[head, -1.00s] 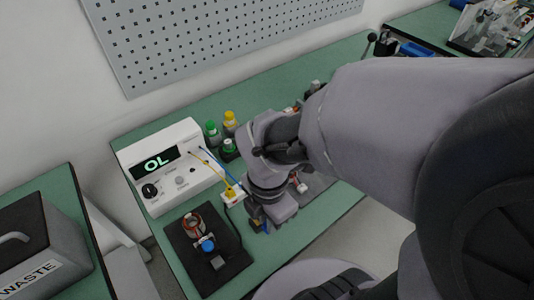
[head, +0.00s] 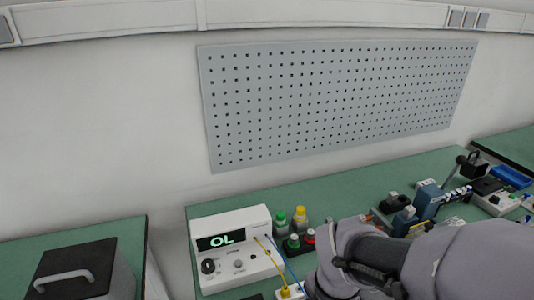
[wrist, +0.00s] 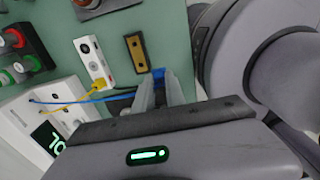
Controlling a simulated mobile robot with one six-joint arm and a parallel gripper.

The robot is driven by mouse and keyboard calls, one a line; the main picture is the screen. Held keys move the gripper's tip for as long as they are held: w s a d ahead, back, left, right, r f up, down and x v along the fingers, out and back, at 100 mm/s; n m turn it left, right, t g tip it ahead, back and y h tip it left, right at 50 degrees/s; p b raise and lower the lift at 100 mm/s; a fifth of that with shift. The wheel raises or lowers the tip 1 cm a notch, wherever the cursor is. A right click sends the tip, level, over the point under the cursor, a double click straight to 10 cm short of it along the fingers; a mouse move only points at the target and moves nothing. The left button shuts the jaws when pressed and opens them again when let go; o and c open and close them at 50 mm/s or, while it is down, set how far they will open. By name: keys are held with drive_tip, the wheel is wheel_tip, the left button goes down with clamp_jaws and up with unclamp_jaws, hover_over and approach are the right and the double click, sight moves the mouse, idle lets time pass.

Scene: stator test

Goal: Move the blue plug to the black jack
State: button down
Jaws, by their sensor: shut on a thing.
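My gripper (wrist: 158,92) is shut in the wrist view, with a blue plug (wrist: 158,73) at its fingertips. A blue cable (wrist: 75,100) runs from the white meter (wrist: 25,115) to the fingers. The plug's end is partly hidden by the fingers. A white block (wrist: 93,60) with dark round sockets lies to the left of the fingers, and a yellow plug (wrist: 99,84) sits at its near end. I cannot tell which socket is the black jack. In the head view the gripper is hidden behind my arm.
A small dark block with two holes (wrist: 136,53) lies near the fingers. A pegboard (head: 340,100) hangs behind. More equipment (head: 425,205) stands at right.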

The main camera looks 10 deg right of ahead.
drive_tip(key=w+d+p, duration=0.3)
drive_tip(key=w+p, duration=0.1)
drive_tip(key=w, duration=1.1)
drive_tip(key=shift+w+d, duration=0.35)
drive_tip(key=shift+f, duration=0.15)
drive_tip(key=shift+f+b, duration=1.2)
drive_tip(key=shift+f, duration=0.8)
drive_tip(key=shift+f, duration=0.65)
drive_tip(key=shift+f, duration=0.15)
